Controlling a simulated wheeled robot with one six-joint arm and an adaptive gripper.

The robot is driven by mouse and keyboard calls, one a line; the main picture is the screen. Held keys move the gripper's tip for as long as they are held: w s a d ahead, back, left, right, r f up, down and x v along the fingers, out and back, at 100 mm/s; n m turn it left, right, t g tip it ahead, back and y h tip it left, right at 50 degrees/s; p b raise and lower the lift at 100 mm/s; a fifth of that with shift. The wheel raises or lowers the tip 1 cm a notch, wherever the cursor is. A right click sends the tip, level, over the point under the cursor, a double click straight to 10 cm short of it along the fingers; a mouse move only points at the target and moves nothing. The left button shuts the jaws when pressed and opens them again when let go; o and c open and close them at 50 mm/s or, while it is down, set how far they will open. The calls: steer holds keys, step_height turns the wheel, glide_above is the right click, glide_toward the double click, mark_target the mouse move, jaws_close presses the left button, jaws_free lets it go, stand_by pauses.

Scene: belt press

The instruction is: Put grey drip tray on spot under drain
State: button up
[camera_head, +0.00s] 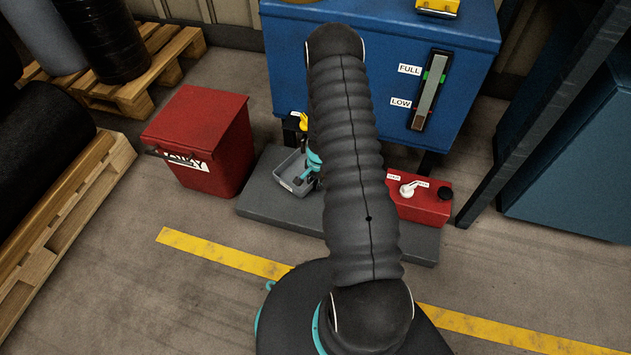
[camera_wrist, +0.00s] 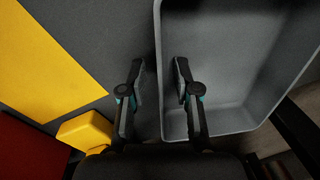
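The grey drip tray (camera_head: 289,176) sits on the dark grey platform (camera_head: 270,205), left of my arm in the head view. In the wrist view the tray (camera_wrist: 225,60) fills the right side and looks empty. My gripper (camera_wrist: 160,88) is open around the tray's near side wall, one finger outside and one inside, with gaps to the wall. In the head view my gripper (camera_head: 314,165) is at the tray's right edge, partly hidden by my arm. A yellow drain part (camera_head: 303,121) shows above the tray. A flat yellow patch (camera_wrist: 45,55) lies left in the wrist view.
A small yellow block (camera_wrist: 88,130) is beside the left finger. The blue tank (camera_head: 290,60) is behind, and a red bin (camera_head: 200,140) is left. My arm hides the platform's middle.

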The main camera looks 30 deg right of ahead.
steer(key=s+a+r+n+t+p, duration=0.1)
steer(key=s+a+r+n, duration=0.15)
steer(key=r, duration=1.15)
steer(key=s+a+r+n, duration=0.15)
steer(key=a+r, duration=0.25)
steer(key=r, duration=0.9)
steer(key=s+a+r+n+t+p, duration=0.1)
steer(key=a+r+n, duration=0.25)
steer(key=r, duration=1.05)
steer(key=s+a+r+n+t, duration=0.1)
steer(key=s+a+r+n, duration=0.2)
steer(key=s+r, duration=0.3)
steer(key=s+a+r+n+t, duration=0.1)
steer(key=s+a+r+n, duration=0.2)
steer(key=s+r, duration=0.4)
steer(key=s+a, duration=0.1)
steer(key=s, duration=0.7)
steer(key=shift+a+r, duration=0.25)
steer(key=shift+r, duration=0.05)
steer(key=shift+r, duration=0.15)
step_height(320, 180, up, 4)
steer(key=p, duration=0.4)
steer(key=shift+f, duration=0.25)
